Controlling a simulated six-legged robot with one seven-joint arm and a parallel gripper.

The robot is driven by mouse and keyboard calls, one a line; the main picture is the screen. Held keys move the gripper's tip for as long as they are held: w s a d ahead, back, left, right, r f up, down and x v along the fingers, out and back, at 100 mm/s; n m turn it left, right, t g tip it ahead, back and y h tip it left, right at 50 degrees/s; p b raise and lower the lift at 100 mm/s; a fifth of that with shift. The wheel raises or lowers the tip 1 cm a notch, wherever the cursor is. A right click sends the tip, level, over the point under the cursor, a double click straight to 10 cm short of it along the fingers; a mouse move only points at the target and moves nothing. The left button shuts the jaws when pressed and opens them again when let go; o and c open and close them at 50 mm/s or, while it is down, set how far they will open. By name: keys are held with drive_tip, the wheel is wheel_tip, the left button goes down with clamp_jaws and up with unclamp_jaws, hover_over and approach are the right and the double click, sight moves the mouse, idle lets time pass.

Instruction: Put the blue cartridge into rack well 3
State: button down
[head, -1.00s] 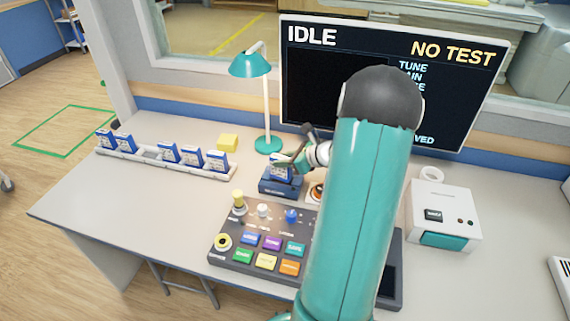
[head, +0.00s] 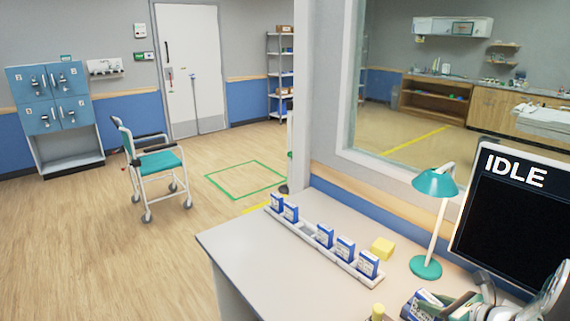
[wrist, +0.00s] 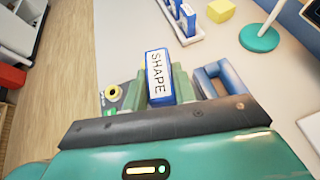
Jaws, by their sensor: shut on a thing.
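The blue cartridge (wrist: 158,74), with a white label reading SHAPE, is between the fingers of my gripper (wrist: 160,92) in the wrist view. My gripper is shut on it. In the head view the held cartridge (head: 424,299) shows at the bottom right, partly hidden by my gripper (head: 452,304). The white rack (head: 318,254) runs along the desk's left part, apart from my gripper. Several blue cartridges stand upright in it. One empty gap (head: 306,229) shows between the two far ones and the three near ones. Well numbers are not readable.
A yellow block (head: 383,248) and a teal lamp (head: 426,267) stand between rack and monitor (head: 510,215). An empty blue holder (wrist: 226,80) shows beside my gripper in the wrist view. A wheeled chair (head: 158,165) stands on open floor left of the desk.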

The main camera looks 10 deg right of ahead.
drive_tip(key=w+a, duration=1.2)
drive_tip(key=w, duration=0.1)
drive_tip(key=w+a+f, duration=0.1)
drive_tip(key=w+a, duration=0.1)
drive_tip(key=a, duration=0.6)
drive_tip(key=w+a+f, duration=0.1)
drive_tip(key=w+a, duration=0.2)
drive_tip(key=a, duration=0.5)
drive_tip(key=shift+a, duration=0.3)
drive_tip(key=shift+a, duration=0.15)
